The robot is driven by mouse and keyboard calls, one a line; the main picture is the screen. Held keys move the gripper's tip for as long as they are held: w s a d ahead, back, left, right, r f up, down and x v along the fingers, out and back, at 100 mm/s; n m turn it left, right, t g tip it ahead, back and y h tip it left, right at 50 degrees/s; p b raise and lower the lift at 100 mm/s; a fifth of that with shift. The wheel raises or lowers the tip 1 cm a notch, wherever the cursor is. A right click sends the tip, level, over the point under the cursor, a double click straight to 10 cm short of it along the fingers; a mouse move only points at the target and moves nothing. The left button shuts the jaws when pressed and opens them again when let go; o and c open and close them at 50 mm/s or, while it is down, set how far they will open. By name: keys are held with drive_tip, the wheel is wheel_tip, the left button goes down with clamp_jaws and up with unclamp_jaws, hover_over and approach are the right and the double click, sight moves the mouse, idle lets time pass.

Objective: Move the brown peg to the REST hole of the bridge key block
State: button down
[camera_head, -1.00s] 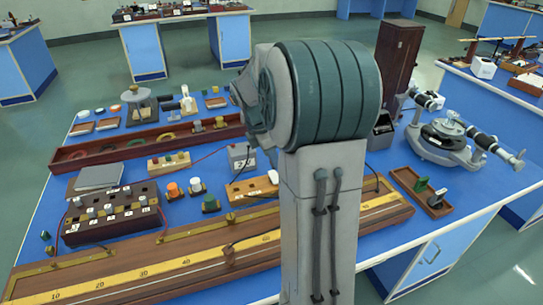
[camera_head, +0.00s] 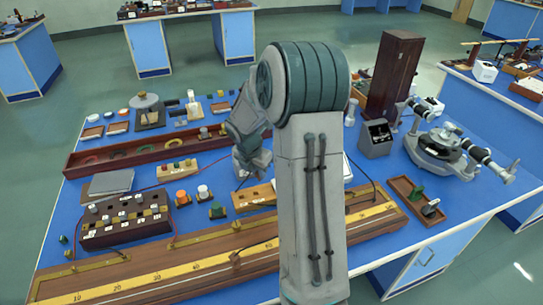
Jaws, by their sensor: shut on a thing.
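My gripper (camera_head: 252,164) is only partly in view, pointing down beside my grey upright arm link. Its fingertips and the brown peg are hidden or too small to make out. Below it is a light wooden block with a small label (camera_head: 251,198), partly hidden by my arm, which may be the bridge key block. Its holes and the word REST cannot be read. Another light wooden block (camera_head: 177,170) with several coloured knobs stands further left.
A dark plug box (camera_head: 125,226) stands at left, with a long scale board (camera_head: 195,272) in front. Orange, white and green knobs stand between the box and my gripper. A long red-brown tray (camera_head: 105,165) lies behind. A tall dark cabinet (camera_head: 393,75) and a spectrometer (camera_head: 445,145) stand at right.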

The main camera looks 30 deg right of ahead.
drive_tip(key=shift+n, duration=0.7)
drive_tip(key=shift+w+a+f+b, duration=0.1)
drive_tip(key=shift+a+f+b, duration=0.05)
drive_tip(key=shift+f+b, duration=0.7)
drive_tip(key=shift+w+a+f+b, duration=0.2)
drive_tip(key=shift+f+b, duration=0.5)
drive_tip(key=shift+f, duration=0.3)
drive_tip(key=shift+w+a+f+b, duration=0.1)
drive_tip(key=shift+a+f+b, duration=0.05)
drive_tip(key=shift+f+b, duration=1.15)
drive_tip(key=shift+f, duration=0.65)
drive_tip(key=c, duration=1.3)
unclamp_jaws()
drive_tip(key=shift+o, duration=0.2)
drive_tip(key=p+v, duration=0.1)
drive_tip(key=v, duration=1.2)
drive_tip(key=shift+s+r, duration=0.3)
drive_tip(key=shift+r, duration=0.1)
